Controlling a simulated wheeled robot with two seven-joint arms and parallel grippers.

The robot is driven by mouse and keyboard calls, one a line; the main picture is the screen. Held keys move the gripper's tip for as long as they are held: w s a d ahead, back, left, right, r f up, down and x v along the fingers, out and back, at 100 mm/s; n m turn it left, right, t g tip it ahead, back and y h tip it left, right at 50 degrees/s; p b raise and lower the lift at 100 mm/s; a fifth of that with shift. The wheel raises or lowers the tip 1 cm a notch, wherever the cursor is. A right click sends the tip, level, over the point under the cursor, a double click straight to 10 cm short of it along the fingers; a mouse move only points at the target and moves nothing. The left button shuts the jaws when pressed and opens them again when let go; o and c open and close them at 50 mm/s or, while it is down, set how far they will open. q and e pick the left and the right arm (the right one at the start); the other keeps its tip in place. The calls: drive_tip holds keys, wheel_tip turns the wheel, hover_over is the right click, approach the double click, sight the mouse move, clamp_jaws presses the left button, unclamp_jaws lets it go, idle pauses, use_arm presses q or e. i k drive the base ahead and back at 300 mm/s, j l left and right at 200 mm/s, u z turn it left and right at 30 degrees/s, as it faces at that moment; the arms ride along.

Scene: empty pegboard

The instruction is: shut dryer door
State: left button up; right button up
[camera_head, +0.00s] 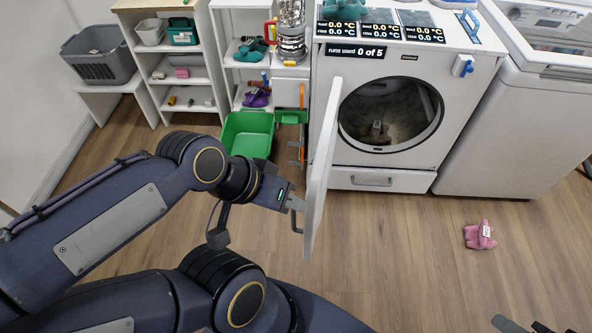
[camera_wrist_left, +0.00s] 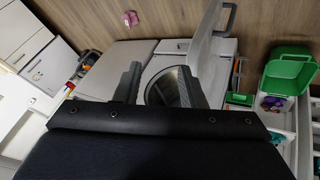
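The white dryer (camera_head: 405,115) stands at the back with its round door opening uncovered, showing a grey drum. Its white door (camera_head: 322,165) is swung wide open toward me, seen nearly edge-on. My left gripper (camera_head: 296,210) is at the door's left face, near its lower front edge; contact cannot be told. In the left wrist view the fingers (camera_wrist_left: 170,60) are spread apart with nothing between them. The door (camera_wrist_left: 218,22) lies beyond the right finger, with the dark drum opening (camera_wrist_left: 168,88) beside it. At the head view's bottom right, small grey tips (camera_head: 525,326) appear to be my right gripper, mostly cut off.
A green bin (camera_head: 248,135) stands on the floor left of the door. A pink cloth item (camera_head: 480,235) lies on the floor at right. A white washer (camera_head: 520,120) stands right of the dryer. Shelves (camera_head: 180,70) are at the back left.

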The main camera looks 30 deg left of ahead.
sight(318, 180)
drive_tip(key=i+j, duration=0.1)
drive_tip(key=j, duration=0.9)
drive_tip(key=i+j, duration=0.15)
drive_tip(key=j, duration=0.3)
drive_tip(key=k+j+z, duration=0.1)
drive_tip(key=j, duration=0.2)
drive_tip(key=k+j+z, duration=0.15)
drive_tip(key=i+j, duration=0.05)
drive_tip(key=j, duration=0.05)
